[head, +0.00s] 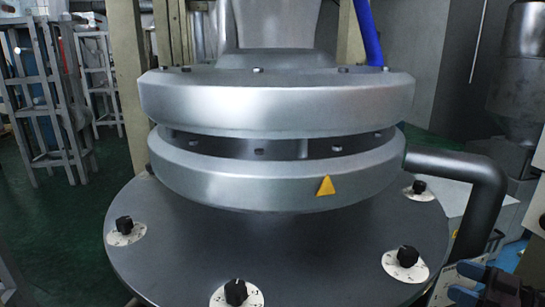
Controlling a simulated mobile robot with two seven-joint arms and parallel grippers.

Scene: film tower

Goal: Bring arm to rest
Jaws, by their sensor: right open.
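My right gripper (468,284) shows at the lower right corner, partly cut off by the bottom edge. Its blue and black parts are in front of the right rim of the round grey table. It is open, and I see nothing held in it. My left gripper and left arm are not in view.
A large silver two-ring machine head (277,103) stands over the round grey table (300,245). Several black knobs on white dials, such as the front one (236,292), ring the table. A thick grey pipe (478,195) bends down at the right. Metal frames (40,110) stand at the left.

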